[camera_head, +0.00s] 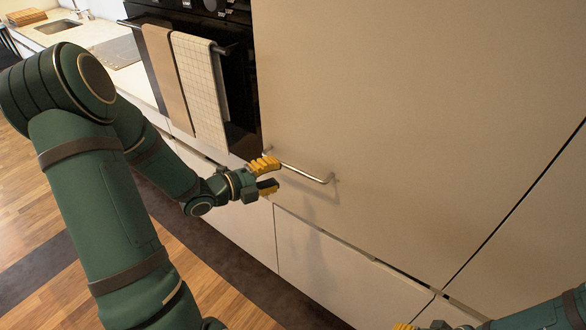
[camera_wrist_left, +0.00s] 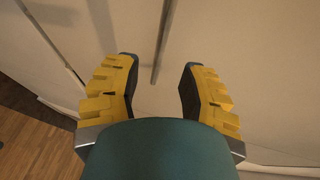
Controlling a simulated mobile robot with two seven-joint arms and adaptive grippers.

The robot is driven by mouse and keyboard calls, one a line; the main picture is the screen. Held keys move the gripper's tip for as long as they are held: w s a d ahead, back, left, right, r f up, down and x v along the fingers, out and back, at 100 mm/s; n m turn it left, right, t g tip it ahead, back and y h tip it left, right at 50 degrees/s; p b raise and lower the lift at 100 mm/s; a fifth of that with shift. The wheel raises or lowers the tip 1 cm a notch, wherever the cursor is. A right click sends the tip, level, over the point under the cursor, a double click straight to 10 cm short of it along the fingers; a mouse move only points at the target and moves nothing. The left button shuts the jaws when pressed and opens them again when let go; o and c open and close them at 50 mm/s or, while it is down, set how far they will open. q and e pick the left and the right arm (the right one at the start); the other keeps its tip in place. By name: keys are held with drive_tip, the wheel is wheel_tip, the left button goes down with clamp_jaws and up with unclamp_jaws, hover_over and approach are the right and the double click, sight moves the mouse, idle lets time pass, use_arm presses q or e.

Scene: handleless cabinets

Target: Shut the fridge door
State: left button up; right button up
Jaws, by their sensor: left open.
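The fridge door looks to be the large plain cream panel (camera_head: 420,110) right of the oven, with a metal bar handle (camera_head: 305,172) near its lower left corner. I cannot tell if it stands slightly ajar. My left gripper (camera_head: 272,174) is open at the left end of the handle, its yellow fingers close to the panel. In the left wrist view the bar (camera_wrist_left: 163,40) runs ahead of and between the open fingers (camera_wrist_left: 160,80); I see no grip on it. My right gripper (camera_head: 422,327) barely shows at the bottom edge, mostly cut off.
A black oven (camera_head: 240,70) with two towels (camera_head: 200,85) on its rail stands to the left. A lower cabinet front (camera_head: 330,270) lies below the panel, and a dark seam runs down its right side. Wooden floor (camera_head: 215,290) is free at lower left.

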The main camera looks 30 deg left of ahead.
sight(291, 169)
use_arm(q)
drive_tip(key=x, duration=0.6)
drive_tip(key=shift+w+d, duration=0.1)
drive_tip(key=shift+w, duration=0.05)
clamp_jaws()
